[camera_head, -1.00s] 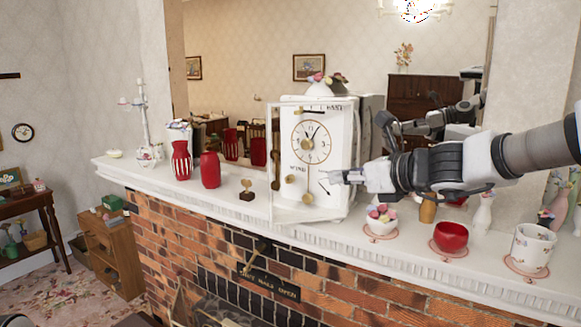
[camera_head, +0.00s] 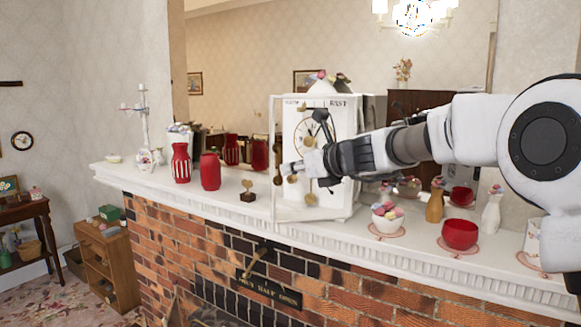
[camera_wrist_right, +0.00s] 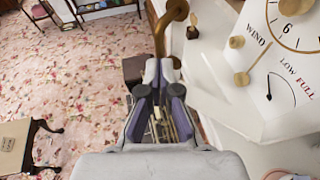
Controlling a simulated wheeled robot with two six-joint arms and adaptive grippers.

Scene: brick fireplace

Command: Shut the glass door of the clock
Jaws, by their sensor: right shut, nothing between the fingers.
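The white clock (camera_head: 345,112) stands on the mantel. Its round dial is partly hidden behind my right arm. Its glass door, a clear pane in a thin pale frame (camera_head: 274,125), stands ajar, its left edge out past the clock body. A brass handle (camera_head: 277,180) is at that left edge. My right gripper (camera_head: 290,169) is shut and empty, in front of the clock face near this edge. In the right wrist view the gripper's fingertips (camera_wrist_right: 160,72) are just short of a curved brass piece (camera_wrist_right: 170,22); contact cannot be told. My left gripper is not in view.
Red vases (camera_head: 210,171) and a small brass ornament (camera_head: 248,191) stand left of the clock. Right of it are a bowl of colored balls (camera_head: 388,222), a red cup (camera_head: 460,234) and bottles, under my right arm. The mantel (camera_head: 225,208) edge is in front.

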